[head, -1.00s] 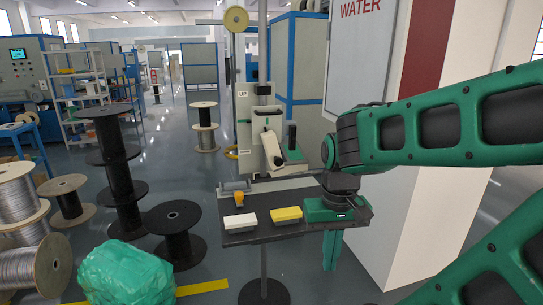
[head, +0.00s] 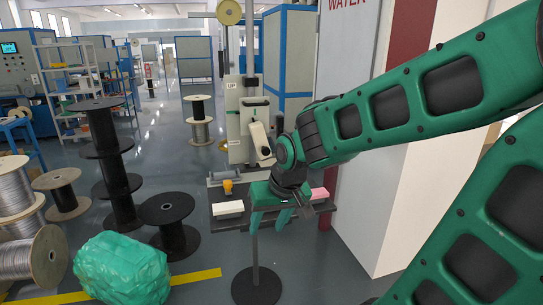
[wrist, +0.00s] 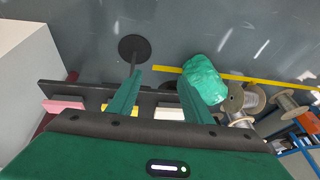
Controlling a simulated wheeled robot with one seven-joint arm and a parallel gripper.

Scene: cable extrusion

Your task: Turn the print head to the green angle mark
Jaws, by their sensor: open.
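The pale print head (head: 260,139) hangs tilted on the light upright machine (head: 237,125) behind the small dark table. My arm covers part of its right side. A green angle mark cannot be made out in either view. My gripper (head: 268,224) is open and empty, pointing down over the front edge of the table, in front of and below the print head. In the wrist view its two green fingers (wrist: 160,76) are spread apart with nothing between them but the dark table edge and floor.
The dark table (head: 228,222) bears a white block (head: 229,208), a pink block (head: 319,193) and an orange piece (head: 228,186). A yellow block (wrist: 105,107) shows in the wrist view. A green wrapped bundle (head: 122,268) and cable spools (head: 170,215) stand left; a white wall is right.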

